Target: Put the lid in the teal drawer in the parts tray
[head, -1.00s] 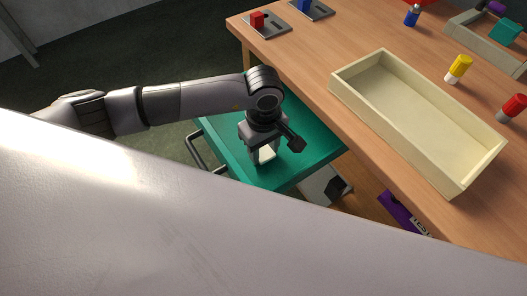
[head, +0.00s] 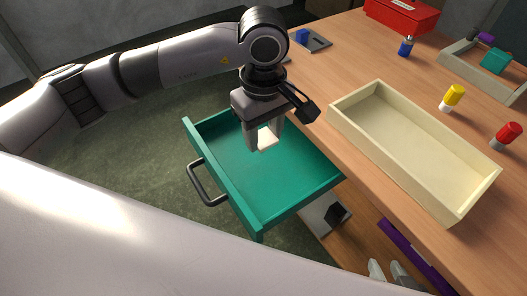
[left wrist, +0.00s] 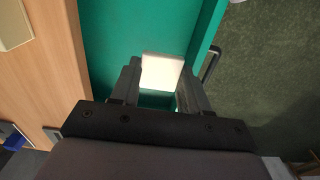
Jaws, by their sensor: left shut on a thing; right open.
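The lid (head: 266,139), a small pale white square piece, is between the fingers of my left gripper (head: 264,147), which is shut on it above the open teal drawer (head: 235,180). In the left wrist view the lid (left wrist: 161,72) sits at the fingertips of the same gripper (left wrist: 160,92), with the drawer floor (left wrist: 115,55) beneath. The parts tray (head: 400,140), a long cream box on the table, is empty. Two pale fingertips of my right gripper (head: 388,271) show low in the head view, apart and with nothing visible between them.
The drawer handle (head: 203,185) faces left. On the wooden table (head: 330,75) are a yellow bottle (head: 453,97), a red bottle (head: 506,135), a blue bottle (head: 406,46), a red box (head: 400,14) and a grey-beige tray (head: 475,68). A purple item (head: 410,252) lies below the table edge.

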